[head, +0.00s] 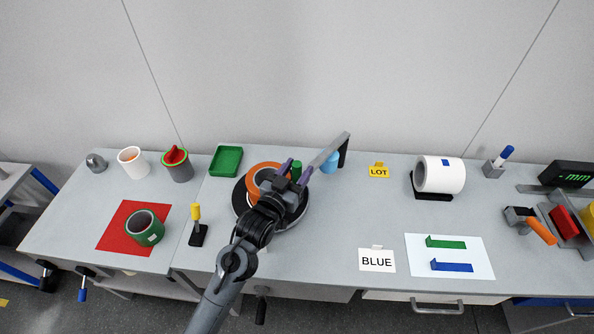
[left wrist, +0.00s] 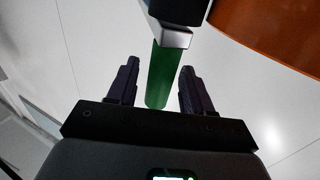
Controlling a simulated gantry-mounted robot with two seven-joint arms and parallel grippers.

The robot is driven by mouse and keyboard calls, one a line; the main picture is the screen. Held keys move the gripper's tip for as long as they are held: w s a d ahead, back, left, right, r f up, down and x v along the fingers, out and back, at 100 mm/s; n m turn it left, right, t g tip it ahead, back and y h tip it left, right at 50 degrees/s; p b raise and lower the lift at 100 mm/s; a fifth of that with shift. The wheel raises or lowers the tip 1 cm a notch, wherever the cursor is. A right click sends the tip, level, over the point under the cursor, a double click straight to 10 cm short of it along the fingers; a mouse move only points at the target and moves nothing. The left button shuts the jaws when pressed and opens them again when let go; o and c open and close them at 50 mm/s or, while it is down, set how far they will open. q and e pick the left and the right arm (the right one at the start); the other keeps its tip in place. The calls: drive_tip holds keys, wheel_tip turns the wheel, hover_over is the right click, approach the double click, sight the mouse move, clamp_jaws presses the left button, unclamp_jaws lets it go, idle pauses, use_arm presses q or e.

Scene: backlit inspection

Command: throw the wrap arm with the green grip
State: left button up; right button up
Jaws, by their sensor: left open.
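The wrap arm's green grip (head: 297,169) stands beside the orange ring (head: 262,170) on the dark round base (head: 240,204). My left gripper (head: 295,172) is open, with its two fingers on either side of the grip. In the left wrist view the green grip (left wrist: 160,78) hangs from a grey metal end between the open fingers (left wrist: 159,67), with gaps visible on both sides. A grey bar (head: 330,150) slants up to the right behind the gripper. My left forearm and wrist hide part of the round base. My right gripper is not in view.
A green tray (head: 226,160), a yellow-topped lever (head: 196,222) and a light blue object (head: 331,162) stand near the base. The table middle is mostly clear.

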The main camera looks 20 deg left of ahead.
use_arm(q)
drive_tip(key=shift+c, duration=0.4)
clamp_jaws()
drive_tip(key=shift+d, duration=0.25)
drive_tip(key=d+p, duration=0.1)
drive_tip(key=d, duration=0.1)
drive_tip(key=shift+s+d+p, duration=0.35)
drive_tip(key=shift+s+p, duration=0.05)
drive_tip(key=shift+c, duration=0.7)
unclamp_jaws()
drive_tip(key=shift+a, duration=0.1)
drive_tip(key=shift+o, duration=1.1)
drive_tip(key=shift+w, duration=0.1)
